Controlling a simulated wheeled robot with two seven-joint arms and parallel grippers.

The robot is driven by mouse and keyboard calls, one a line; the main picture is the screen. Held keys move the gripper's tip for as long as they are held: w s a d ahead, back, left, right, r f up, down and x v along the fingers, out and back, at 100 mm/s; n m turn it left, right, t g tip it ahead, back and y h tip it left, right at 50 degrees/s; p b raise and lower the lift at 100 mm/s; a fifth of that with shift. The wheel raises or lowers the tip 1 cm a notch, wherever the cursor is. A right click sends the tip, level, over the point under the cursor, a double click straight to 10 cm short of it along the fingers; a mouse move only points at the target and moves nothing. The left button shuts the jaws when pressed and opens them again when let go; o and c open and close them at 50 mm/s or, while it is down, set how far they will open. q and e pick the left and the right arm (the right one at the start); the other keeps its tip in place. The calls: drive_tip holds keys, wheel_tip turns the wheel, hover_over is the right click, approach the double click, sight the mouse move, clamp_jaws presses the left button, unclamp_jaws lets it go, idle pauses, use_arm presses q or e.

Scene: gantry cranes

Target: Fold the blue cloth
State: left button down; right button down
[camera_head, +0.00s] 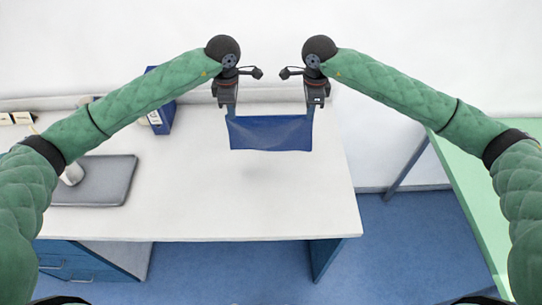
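The blue cloth (270,134) hangs between my two grippers above the white desk, with its upper corners drawn up to them. Its lower edge looks clear of the desk top, with a faint shadow below. My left gripper (229,110) is shut on the cloth's upper left corner. My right gripper (311,106) is shut on its upper right corner. The fingertips are small and partly hidden by the gripper bodies.
The white desk (240,205) is clear below and in front of the cloth. A dark grey laptop or pad (108,182) lies at its left. A blue binder (160,116) stands behind my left arm. A green table (470,200) is at the right.

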use_arm(q)
drive_tip(key=shift+r, duration=0.8)
use_arm(e)
drive_tip(key=shift+r, duration=0.75)
use_arm(q)
drive_tip(key=shift+w+f, duration=0.1)
drive_tip(key=shift+f, duration=0.05)
use_arm(e)
drive_tip(key=shift+w+f, duration=0.1)
